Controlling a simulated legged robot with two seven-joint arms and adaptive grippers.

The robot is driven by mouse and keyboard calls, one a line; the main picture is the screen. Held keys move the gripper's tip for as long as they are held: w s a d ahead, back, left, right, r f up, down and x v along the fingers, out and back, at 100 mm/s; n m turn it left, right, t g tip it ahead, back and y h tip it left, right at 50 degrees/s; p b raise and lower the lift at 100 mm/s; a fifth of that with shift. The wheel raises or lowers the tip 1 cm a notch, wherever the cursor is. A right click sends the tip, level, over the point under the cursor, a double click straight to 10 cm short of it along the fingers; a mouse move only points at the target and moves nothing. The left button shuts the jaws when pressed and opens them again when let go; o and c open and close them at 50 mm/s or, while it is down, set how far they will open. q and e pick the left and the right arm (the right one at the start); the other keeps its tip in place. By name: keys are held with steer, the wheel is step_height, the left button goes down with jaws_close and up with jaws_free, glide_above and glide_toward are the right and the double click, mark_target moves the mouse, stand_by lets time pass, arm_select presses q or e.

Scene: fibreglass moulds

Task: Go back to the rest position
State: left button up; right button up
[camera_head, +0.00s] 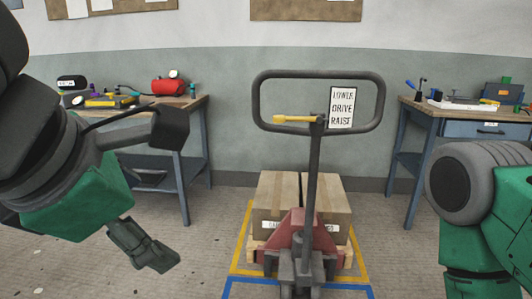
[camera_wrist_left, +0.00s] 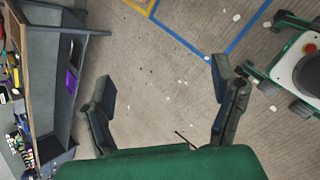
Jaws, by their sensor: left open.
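My left gripper (camera_head: 170,195) is at the left of the head view, in front of the left workbench. Its two dark fingers are spread wide, with nothing between them. The left wrist view also shows the open fingers (camera_wrist_left: 165,85), with bare floor beyond them. My right arm (camera_head: 480,205) shows at the right edge of the head view as green and grey links. Its gripper is out of the picture.
A pallet jack (camera_head: 313,165) stands ahead with cardboard boxes (camera_head: 335,199) on a pallet, inside yellow and blue floor lines. Workbenches with tools stand at the left (camera_head: 200,104) and right (camera_head: 407,107). Floor between the jack and left bench is clear.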

arm_select(q)
steer(key=w+a+f+m+y+p, duration=0.1)
steer(key=w+a+f+m, duration=0.15)
steer(key=f, duration=0.55)
steer(key=w+a+f+m+g, duration=0.1)
steer(key=f+m, duration=0.3)
steer(key=f, duration=0.5)
steer(key=w+a+f+m+y+p, duration=0.15)
steer(key=f+m, duration=0.25)
steer(key=f, duration=0.4)
steer(key=s+a+f+m+g, duration=0.3)
steer(key=s+a+f+m, duration=0.2)
steer(key=s+f+m, duration=0.2)
steer(key=s+a+f+m+g+h, duration=0.1)
steer(key=s+a+f+m+g, duration=0.1)
steer(key=s+a+f+m, duration=0.3)
steer(key=s+f+m+p, duration=0.1)
steer(key=s+f+m, duration=0.2)
steer(key=s+f, duration=0.3)
steer(key=shift+s+a+f+g, duration=0.15)
steer(key=shift+f+g, duration=0.25)
steer(key=shift+f, duration=0.05)
steer(key=shift+w, duration=0.2)
